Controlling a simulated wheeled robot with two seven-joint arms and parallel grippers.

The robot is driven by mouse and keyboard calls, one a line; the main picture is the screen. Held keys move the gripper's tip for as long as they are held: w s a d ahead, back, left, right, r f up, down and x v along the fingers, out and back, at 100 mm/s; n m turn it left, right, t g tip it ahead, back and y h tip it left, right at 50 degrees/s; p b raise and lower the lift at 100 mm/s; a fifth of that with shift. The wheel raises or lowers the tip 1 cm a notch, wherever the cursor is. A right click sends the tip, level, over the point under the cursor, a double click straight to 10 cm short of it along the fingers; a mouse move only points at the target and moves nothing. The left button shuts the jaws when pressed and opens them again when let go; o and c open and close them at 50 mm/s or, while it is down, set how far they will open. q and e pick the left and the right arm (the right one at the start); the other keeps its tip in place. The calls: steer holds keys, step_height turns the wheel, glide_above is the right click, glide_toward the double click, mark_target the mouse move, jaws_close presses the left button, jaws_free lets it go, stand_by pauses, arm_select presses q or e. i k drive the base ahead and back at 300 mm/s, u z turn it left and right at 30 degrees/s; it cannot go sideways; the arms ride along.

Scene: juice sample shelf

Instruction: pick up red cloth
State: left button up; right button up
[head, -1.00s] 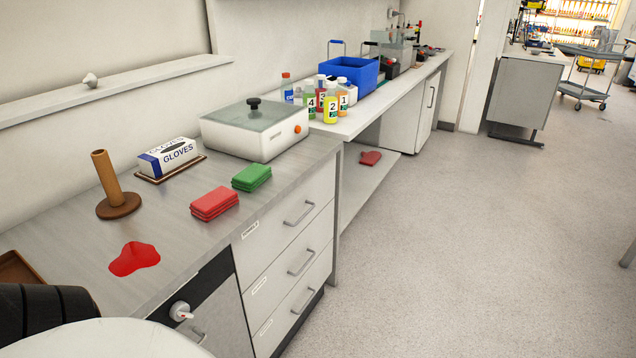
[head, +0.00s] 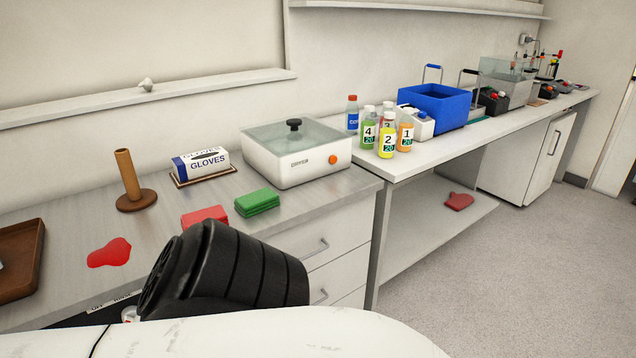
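The red cloth (head: 203,214) is a folded stack lying on the grey counter. Its lower part is hidden behind a black ribbed part of my own arm, which crosses in front of the counter. A folded green cloth (head: 257,202) lies just right of the red one, apart from the wall. Neither of my grippers shows in the head view, so nothing tells whether they hold anything.
A red spill (head: 109,252) lies left of the cloth. A brown tray (head: 38,240), a wooden post (head: 129,180), a glove box (head: 201,164) and a white lidded device (head: 298,160) stand around. Several bottles and a blue bin (head: 435,106) are farther right.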

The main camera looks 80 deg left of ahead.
mark_target(217, 212)
steer(key=i, duration=0.35)
steer(key=u, duration=1.1)
